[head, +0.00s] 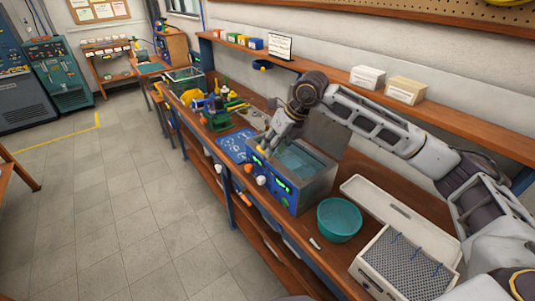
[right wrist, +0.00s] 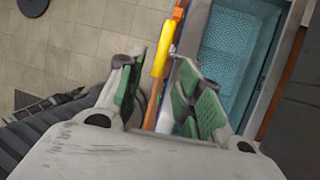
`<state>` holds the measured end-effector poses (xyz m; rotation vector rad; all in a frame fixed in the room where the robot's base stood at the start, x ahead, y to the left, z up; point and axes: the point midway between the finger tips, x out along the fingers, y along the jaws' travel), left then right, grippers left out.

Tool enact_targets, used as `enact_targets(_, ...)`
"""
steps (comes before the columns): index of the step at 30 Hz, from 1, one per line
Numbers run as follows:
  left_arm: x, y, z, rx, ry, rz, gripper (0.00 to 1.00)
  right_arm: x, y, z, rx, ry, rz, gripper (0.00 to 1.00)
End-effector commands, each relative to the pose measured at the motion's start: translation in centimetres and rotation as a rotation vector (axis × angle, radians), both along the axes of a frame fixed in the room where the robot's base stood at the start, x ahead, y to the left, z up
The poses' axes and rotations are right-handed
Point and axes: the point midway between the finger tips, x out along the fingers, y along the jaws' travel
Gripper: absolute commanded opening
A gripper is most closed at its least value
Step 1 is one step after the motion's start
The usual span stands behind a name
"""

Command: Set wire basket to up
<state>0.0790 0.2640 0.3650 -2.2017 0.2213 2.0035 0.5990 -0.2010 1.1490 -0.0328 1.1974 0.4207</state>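The wire basket shows as a teal mesh (right wrist: 232,55) inside the steel tank in the right wrist view. In the head view the blue-fronted tank (head: 318,190) holds bluish liquid, and the basket in it is hard to make out. A yellow handle (right wrist: 162,55) stands beside the tank wall in the right wrist view. My right gripper (right wrist: 160,75) is open, with the handle between its two fingers; I cannot tell whether they touch it. In the head view my right gripper (head: 268,147) is at the tank's left rim and hides the handle. My left gripper is not in view.
The tank's grey lid (head: 327,132) stands open behind it. A teal bowl (head: 339,219) and a white tray with grey mesh (head: 408,262) are to the right. A blue mat (head: 237,147) and green equipment (head: 222,115) are to the left. A shelf runs above.

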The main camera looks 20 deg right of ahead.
Motion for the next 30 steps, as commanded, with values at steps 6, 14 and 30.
enact_targets(6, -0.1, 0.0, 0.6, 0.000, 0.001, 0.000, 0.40, 0.8, 0.9, -2.5, 0.001, 0.001, 0.001, 0.35)
enact_targets(14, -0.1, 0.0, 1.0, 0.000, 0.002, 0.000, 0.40, 1.5, 1.5, -4.4, 0.001, 0.000, 0.001, 0.35)
enact_targets(30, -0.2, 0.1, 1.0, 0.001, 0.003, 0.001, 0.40, 1.6, 1.6, -4.8, 0.000, -0.001, 0.000, 0.16)
